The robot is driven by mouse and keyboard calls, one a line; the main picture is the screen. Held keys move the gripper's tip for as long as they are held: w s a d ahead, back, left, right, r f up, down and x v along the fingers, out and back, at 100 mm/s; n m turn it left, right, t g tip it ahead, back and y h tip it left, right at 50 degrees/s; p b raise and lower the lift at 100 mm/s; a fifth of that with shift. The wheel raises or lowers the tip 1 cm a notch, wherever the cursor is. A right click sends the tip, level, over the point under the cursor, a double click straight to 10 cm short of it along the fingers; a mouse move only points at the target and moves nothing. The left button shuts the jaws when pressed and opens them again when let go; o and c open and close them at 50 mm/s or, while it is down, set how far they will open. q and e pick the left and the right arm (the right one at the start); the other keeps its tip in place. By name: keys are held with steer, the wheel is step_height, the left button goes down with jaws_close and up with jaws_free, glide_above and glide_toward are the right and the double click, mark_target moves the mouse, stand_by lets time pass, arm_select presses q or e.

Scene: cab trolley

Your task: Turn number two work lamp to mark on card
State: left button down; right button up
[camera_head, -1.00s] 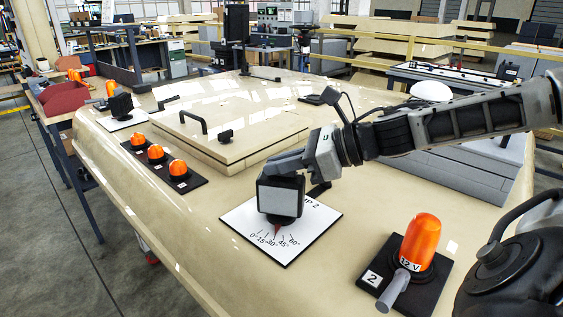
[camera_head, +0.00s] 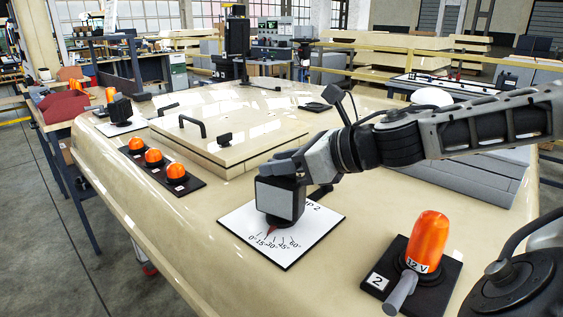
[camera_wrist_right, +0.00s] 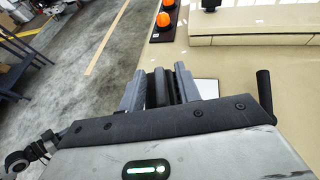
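The number two work lamp (camera_head: 279,202), a black box with a pale grey front face, stands on the white lamp 2 card (camera_head: 320,222). The card's printed marks run from 0° to 60°. A red pointer (camera_head: 272,229) under the lamp points at the scale, near 15° to 30°; its exact reading is too small to tell. My right gripper (camera_head: 285,166) is at the lamp's top and back. In the right wrist view its fingers (camera_wrist_right: 160,90) are close together around a dark part of the lamp. My left gripper is not in view.
An orange 12 V beacon (camera_head: 427,242) stands on a black plate marked 2 at right. Several orange beacons (camera_head: 154,156) sit on a black strip at left. A raised hatch with a handle (camera_head: 180,120) lies behind. Another lamp (camera_head: 121,109) stands on a card far left.

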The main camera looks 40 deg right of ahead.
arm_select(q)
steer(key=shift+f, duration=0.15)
